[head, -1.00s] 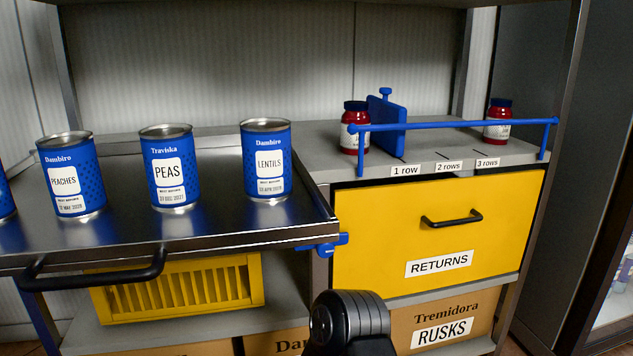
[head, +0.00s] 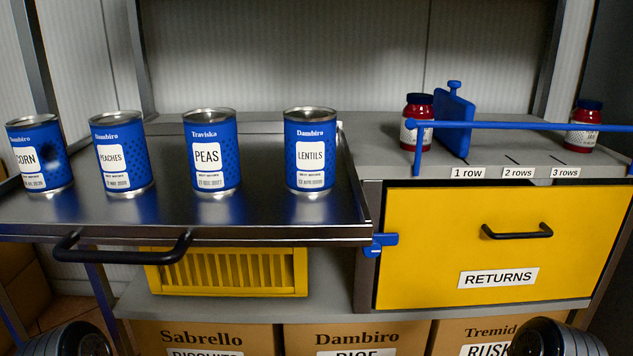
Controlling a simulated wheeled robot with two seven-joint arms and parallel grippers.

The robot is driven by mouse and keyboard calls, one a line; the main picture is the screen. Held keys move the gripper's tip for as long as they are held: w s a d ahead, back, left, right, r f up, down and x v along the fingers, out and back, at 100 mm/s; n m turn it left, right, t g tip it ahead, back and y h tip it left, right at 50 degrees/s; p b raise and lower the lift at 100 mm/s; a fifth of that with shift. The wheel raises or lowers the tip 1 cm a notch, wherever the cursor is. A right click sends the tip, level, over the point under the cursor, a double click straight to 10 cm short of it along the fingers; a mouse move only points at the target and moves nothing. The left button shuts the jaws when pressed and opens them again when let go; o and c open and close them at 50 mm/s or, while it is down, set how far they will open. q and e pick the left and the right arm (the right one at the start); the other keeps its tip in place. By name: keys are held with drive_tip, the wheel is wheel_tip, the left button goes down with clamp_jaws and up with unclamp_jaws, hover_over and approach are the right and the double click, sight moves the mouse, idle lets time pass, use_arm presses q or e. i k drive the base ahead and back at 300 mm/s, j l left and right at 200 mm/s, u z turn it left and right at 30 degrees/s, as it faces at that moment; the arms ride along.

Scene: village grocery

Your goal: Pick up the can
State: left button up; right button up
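Several blue cans stand upright in a row on a dark metal tray (head: 270,233). From left to right they are a corn can (head: 40,155), a peaches can (head: 122,152), a peas can (head: 211,152) and a lentils can (head: 310,150). The corn can has a dark mark on its right side. The cans stand apart from each other. Dark rounded parts of my arms show at the bottom left and bottom right corners. No gripper fingers are in view.
A black handle (head: 122,250) is on the tray's front. Right of it is a yellow RETURNS drawer (head: 440,250), shut. Above it, a shelf holds two red jars (head: 418,120) (head: 584,127), a blue divider (head: 454,120) and a blue rail (head: 510,126). Below are a yellow crate (head: 228,270) and cardboard boxes (head: 357,338).

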sight(37, 141)
drive_tip(key=u, duration=1.25)
